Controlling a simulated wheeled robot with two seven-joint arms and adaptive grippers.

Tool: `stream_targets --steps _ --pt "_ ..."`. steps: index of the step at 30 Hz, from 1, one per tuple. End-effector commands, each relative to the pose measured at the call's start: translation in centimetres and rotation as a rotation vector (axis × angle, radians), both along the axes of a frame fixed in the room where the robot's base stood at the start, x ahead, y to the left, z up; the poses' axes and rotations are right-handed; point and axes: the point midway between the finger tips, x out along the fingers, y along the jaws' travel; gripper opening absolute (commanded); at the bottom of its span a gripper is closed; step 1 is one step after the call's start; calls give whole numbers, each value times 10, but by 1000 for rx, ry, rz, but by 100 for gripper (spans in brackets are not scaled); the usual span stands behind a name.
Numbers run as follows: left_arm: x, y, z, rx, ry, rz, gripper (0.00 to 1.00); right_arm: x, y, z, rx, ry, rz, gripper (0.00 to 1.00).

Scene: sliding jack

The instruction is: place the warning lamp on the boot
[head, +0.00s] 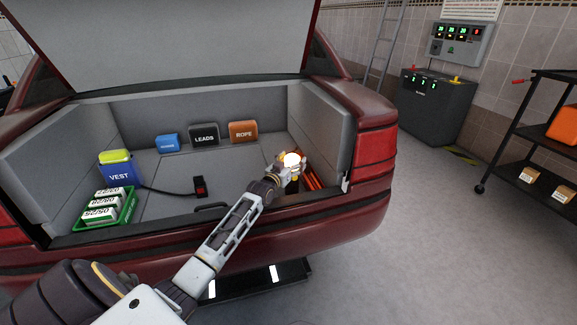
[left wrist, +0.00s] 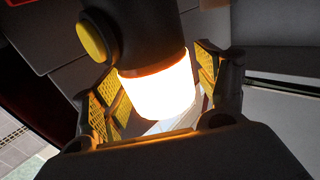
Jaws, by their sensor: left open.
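The warning lamp (head: 291,159) glows bright white at the right side of the open car boot (head: 225,167). In the left wrist view the lit lens of the lamp (left wrist: 160,92) is topped by a dark body with a yellow button. My left gripper (head: 289,166) is at the lamp. In the left wrist view its open fingers (left wrist: 158,85) with yellow pads stand on either side of the lens. I cannot tell whether the pads touch it. The lamp's base is hidden in the head view. My right gripper is not in view.
Orange-red bars (head: 314,177) lie in the boot's right corner. A blue case (head: 167,143), a LEADS case (head: 204,134) and a ROPE case (head: 243,131) stand at the back. A VEST box (head: 119,175) and a green crate (head: 78,222) are at left. The middle floor is mostly clear.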

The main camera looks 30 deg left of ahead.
Motion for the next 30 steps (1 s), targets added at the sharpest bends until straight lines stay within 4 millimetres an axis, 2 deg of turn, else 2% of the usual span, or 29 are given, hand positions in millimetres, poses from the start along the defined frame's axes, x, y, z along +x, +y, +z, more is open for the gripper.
stream_targets --steps 11,17,30 --pt "-14 -1 1 -1 1 0 74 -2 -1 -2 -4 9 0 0" --pt "-29 -3 2 0 0 0 74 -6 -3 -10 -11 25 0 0" --pt "-64 -5 2 0 1 0 74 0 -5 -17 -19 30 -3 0"
